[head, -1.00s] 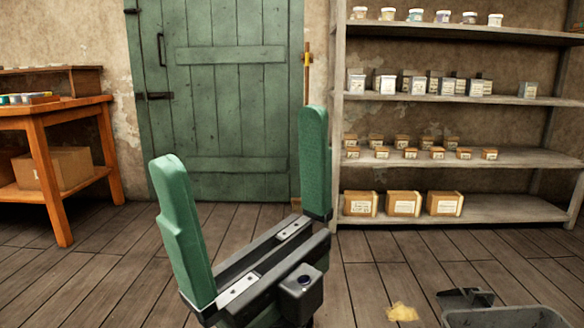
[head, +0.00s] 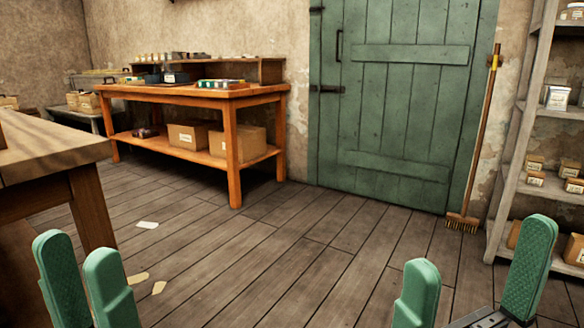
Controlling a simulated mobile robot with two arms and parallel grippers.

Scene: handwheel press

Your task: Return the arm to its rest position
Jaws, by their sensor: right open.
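My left gripper (head: 79,248) is at the bottom left. Its two green fingers point up and stand apart, with nothing seen between them. My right gripper (head: 474,245) is at the bottom right. Its green fingers are spread wide and empty, and part of its dark body shows at the lower edge. Both grippers are low in the picture, in front of the plank floor. Neither is seen touching anything. The rest of both arms is out of view.
A wooden table (head: 50,150) stands at the left edge. An orange workbench (head: 190,92) with boxes is against the wall. A green door (head: 400,120), a broom (head: 478,150) and a shelf (head: 510,170) are right. The middle floor is clear, bar some scraps (head: 147,225).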

